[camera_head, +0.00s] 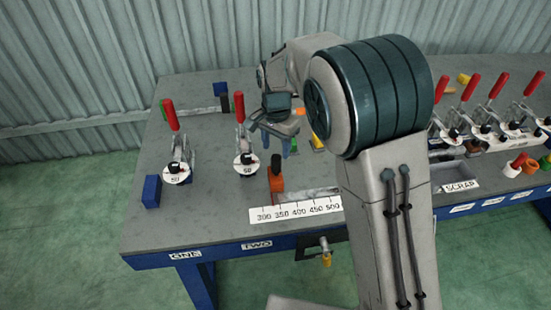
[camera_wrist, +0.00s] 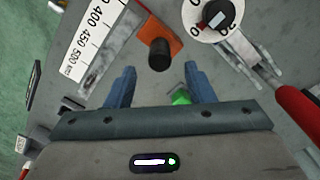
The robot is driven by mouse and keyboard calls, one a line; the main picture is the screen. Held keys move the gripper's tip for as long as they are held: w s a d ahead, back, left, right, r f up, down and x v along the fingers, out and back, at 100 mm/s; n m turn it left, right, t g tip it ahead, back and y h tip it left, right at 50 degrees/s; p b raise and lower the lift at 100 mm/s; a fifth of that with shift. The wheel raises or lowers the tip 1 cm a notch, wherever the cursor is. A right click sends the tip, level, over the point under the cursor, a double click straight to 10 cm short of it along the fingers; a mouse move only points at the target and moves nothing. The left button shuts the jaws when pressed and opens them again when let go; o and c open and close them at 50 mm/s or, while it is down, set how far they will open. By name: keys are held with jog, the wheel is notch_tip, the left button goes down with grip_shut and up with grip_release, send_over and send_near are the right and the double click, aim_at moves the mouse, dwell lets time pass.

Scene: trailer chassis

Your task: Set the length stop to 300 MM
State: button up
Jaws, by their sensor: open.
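The length stop is an orange block (camera_head: 277,184) with an upright black knob (camera_head: 276,165), at the left part of a metal rail (camera_head: 312,193). A white scale (camera_head: 297,213) marked 300 to 500 lies in front of it. The stop stands near the 300–350 end; I cannot tell its exact reading. My gripper (camera_head: 274,143) is open and empty, above and behind the stop. In the wrist view, the orange block (camera_wrist: 165,34) and black knob (camera_wrist: 159,56) lie just beyond and between the two blue fingertips (camera_wrist: 160,70), apart from them.
Toggle clamps with red handles stand left of the stop, at a far-left dial (camera_head: 177,172) and a nearer dial (camera_head: 246,163). A blue block (camera_head: 151,191) sits at the left edge. More clamps and a scrap tray (camera_head: 460,187) are at right. The bench front left is clear.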

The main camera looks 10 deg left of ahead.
notch_tip(320, 180, up, 7)
jog(key=shift+f, duration=0.15)
